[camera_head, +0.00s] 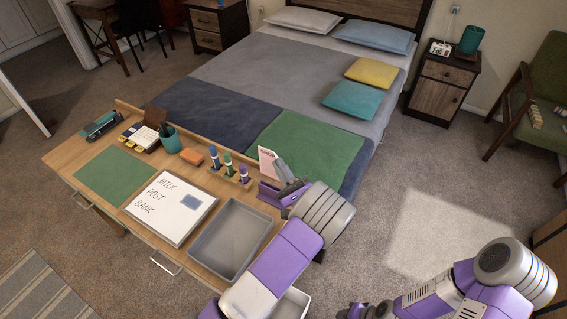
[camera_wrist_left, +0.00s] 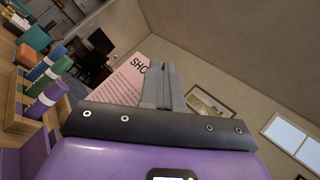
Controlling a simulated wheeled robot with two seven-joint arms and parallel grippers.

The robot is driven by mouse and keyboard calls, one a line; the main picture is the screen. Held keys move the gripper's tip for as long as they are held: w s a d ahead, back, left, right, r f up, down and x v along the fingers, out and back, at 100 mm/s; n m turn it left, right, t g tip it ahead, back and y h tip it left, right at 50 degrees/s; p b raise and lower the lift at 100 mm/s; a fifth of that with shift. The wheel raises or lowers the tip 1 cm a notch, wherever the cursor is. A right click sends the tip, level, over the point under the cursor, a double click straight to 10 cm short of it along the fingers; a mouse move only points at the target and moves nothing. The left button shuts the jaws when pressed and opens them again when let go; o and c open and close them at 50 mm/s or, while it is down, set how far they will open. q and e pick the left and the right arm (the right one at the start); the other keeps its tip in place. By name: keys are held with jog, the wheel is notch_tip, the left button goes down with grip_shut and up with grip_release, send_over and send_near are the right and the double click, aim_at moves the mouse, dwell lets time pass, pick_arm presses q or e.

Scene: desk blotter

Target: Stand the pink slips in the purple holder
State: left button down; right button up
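A pink slip (camera_head: 267,162) with dark lettering stands upright at the desk's right end. It also shows in the left wrist view (camera_wrist_left: 127,82), its edge running in at the fingers. My left gripper (camera_head: 286,180) has its fingers close together and appears shut on this slip; in the left wrist view the fingers (camera_wrist_left: 162,72) hide part of it. A purple piece, likely the purple holder (camera_head: 264,187), shows just below the slip, mostly hidden by my gripper. It shows at the lower left in the left wrist view (camera_wrist_left: 36,152). My right gripper (camera_head: 366,311) is partly cut off at the bottom edge.
A wooden rack with several markers (camera_head: 228,168) stands left of the slip. A grey tray (camera_head: 206,255), a whiteboard (camera_head: 153,222), an orange block (camera_head: 192,155), a teal cup (camera_head: 170,142) and a green mat (camera_head: 100,178) fill the desk. The bed lies beyond.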

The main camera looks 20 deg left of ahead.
pick_arm(q)
jog(key=shift+s, duration=0.1)
jog(key=shift+f+b, duration=1.65)
jog(key=shift+f, duration=0.5)
dwell(0.4)
jog(key=shift+f+b, duration=1.9)
jog(key=shift+f, duration=0.9)
jog(key=c, duration=1.3)
grip_release()
jog(key=shift+o, duration=0.2)
